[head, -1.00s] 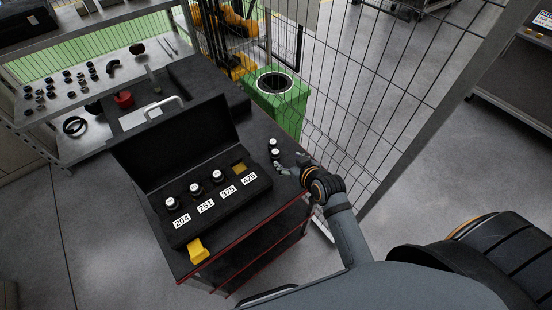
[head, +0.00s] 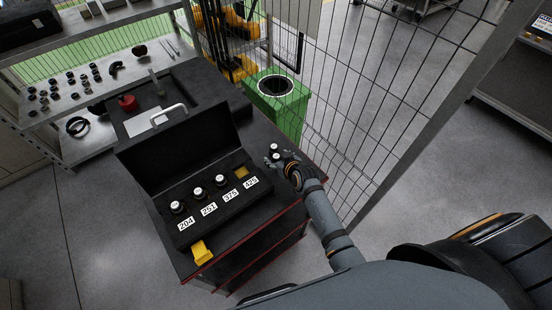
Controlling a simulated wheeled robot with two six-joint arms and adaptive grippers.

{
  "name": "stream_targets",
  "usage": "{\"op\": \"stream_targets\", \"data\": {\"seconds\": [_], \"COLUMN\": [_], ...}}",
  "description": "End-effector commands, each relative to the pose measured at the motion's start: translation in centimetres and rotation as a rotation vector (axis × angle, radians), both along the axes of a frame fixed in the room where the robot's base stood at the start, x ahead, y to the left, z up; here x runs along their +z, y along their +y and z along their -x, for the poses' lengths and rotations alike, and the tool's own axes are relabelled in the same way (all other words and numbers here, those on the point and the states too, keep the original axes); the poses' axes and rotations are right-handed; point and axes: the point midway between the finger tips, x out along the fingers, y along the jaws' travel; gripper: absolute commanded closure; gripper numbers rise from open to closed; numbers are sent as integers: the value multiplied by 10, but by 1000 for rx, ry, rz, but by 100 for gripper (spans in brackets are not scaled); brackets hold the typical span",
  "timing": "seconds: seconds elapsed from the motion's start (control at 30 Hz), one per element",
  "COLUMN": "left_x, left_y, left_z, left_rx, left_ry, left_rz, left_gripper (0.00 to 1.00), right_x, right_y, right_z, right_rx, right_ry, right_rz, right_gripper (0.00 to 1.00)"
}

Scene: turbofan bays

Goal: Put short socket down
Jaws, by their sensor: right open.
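A small dark socket with a bright top (head: 274,148) stands on the black cart top, right of the open socket case. My right gripper (head: 279,158) is open at the socket's near side, with its fingers low over the cart top. The fingers hide the socket's lower part, and I cannot tell whether they touch it. The open black case (head: 187,241) holds three sockets beside labels 204, 251 and 375. The place by label 425 shows a bare yellow recess (head: 241,172). My left gripper is not in view.
A yellow block (head: 202,252) lies at the cart's near edge. A black tray with a red part (head: 127,102) is behind the case lid. A green bin (head: 291,107) and a wire mesh fence (head: 370,100) stand close beyond the cart's right side.

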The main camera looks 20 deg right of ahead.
Motion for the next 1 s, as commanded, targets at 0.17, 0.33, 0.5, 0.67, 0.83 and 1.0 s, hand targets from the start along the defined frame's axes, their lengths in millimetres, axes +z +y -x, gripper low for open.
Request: {"op": "stream_targets", "data": {"seconds": [0.17,0.33,0.5,0.67,0.83,1.0], "left_x": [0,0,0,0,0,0], "left_y": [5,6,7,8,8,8], "left_z": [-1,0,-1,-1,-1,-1], "left_rx": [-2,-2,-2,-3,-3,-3], "left_ry": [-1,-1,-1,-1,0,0], "left_rz": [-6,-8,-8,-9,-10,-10], "left_gripper": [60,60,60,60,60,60], "right_x": [0,0,-1,0,0,10], "right_y": [0,0,0,0,0,0], "right_z": [0,1,1,0,0,0], "right_rx": [0,0,0,0,0,1], "right_ry": [1,1,1,0,0,-2], "right_rz": [0,0,0,0,0,1], "right_gripper": [39,62,85,100,100,100]}}
